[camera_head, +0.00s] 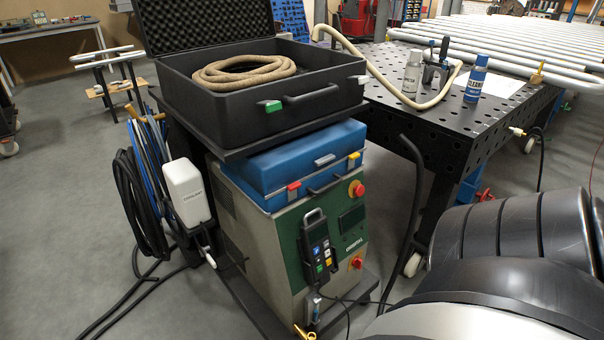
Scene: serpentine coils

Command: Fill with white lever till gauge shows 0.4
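No gauge with a readable value shows. A small white handle-like part (208,258) hangs under the white box (186,193) on the left side of the welding machine (268,250); I cannot tell whether it is the white lever. Another small white-tipped fitting (517,131) is on the right edge of the black perforated table (440,125). The machine's green front has a dark display (352,222) with no legible number. Neither of my grippers is in view. Dark, rounded links of my arm fill the lower right.
An open black case (300,115) with a coiled beige hose (243,72) sits above a blue case (285,165) on the machine. Two bottles stand on the table, a grey one (412,72) and a blue one (476,80). Black cables lie on the floor at the left.

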